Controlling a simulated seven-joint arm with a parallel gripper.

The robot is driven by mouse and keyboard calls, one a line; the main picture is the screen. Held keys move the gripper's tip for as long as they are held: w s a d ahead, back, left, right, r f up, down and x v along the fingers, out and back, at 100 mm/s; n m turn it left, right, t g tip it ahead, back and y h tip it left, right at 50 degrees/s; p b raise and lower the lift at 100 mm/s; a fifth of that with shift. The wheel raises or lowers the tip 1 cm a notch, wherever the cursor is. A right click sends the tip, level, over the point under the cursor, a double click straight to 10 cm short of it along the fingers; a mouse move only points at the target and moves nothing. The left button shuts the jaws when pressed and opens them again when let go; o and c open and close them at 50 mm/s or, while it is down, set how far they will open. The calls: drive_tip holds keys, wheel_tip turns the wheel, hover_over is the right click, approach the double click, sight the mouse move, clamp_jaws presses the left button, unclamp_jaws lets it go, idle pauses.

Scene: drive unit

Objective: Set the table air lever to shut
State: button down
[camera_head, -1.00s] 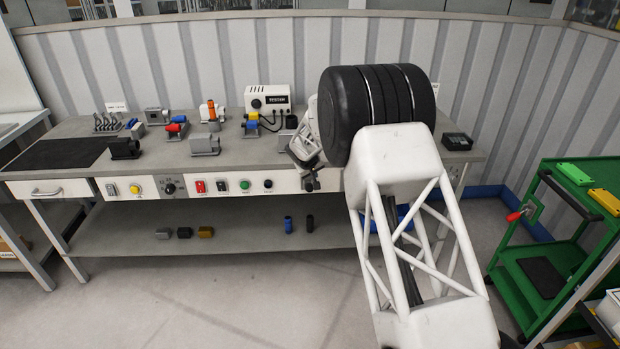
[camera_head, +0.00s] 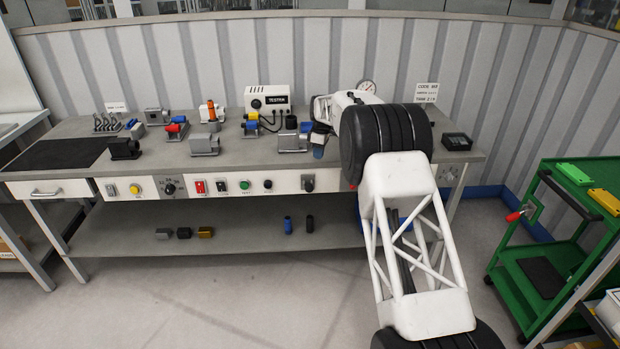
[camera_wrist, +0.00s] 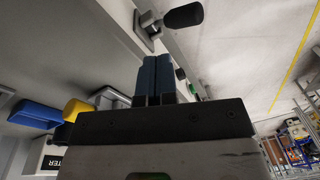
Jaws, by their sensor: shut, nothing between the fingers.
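A lever with a black grip (camera_wrist: 183,16) on a metal mount (camera_wrist: 148,25) stands out from the white front panel at the top of the wrist view. I take it to be the dark fitting (camera_head: 308,183) at the right of the control row in the head view. Its exact setting is too small to tell. My gripper (camera_head: 318,151) is just above the bench's front edge, above and slightly right of that fitting, apart from it. In the wrist view its blue fingers (camera_wrist: 155,80) are together and empty, pointing toward the lever with a gap between.
The grey bench (camera_head: 240,165) carries several small fixtures, with a grey block (camera_head: 292,143) just left of my gripper and the white tester (camera_head: 268,98) behind. A black box (camera_head: 457,141) sits at the right end. A green trolley (camera_head: 550,240) with a red-handled lever (camera_head: 514,216) stands right.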

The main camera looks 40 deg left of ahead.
drive_tip(key=r+n+g, duration=0.1)
drive_tip(key=n, duration=0.1)
drive_tip(key=a+r+n+g, duration=0.1)
drive_tip(key=r+n, duration=0.1)
drive_tip(key=shift+w+r+g+y, duration=0.15)
drive_tip(key=shift+r+g+y, duration=0.1)
drive_tip(key=shift+g+y, duration=0.05)
